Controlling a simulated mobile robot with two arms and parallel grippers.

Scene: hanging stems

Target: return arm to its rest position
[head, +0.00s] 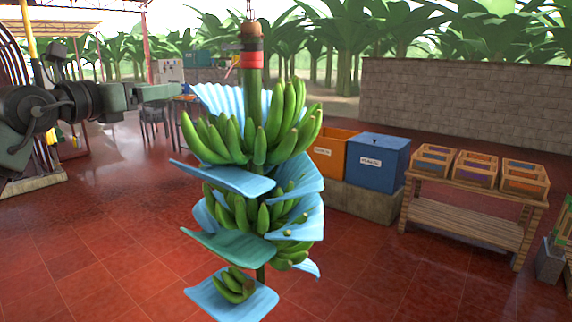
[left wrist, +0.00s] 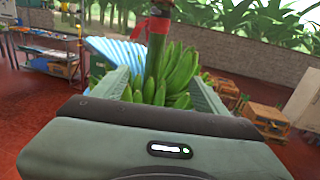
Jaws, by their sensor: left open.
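A hanging stem of green bananas (head: 252,130) fills the middle of the head view. It hangs upright, with blue and teal sheets (head: 238,178) between its hands of fruit. A red band (head: 251,60) circles the stem near the top. In the left wrist view, the bananas (left wrist: 178,75) and red band (left wrist: 159,24) show beyond and between the open fingers (left wrist: 157,92). I see nothing held between them. My right gripper is not in view.
An orange bin (head: 333,150) and a blue bin (head: 378,160) stand on a block behind the stem. A wooden table (head: 470,222) with several crates is at the right. A block wall (head: 460,100) runs behind. The red tiled floor (head: 90,250) is clear at lower left.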

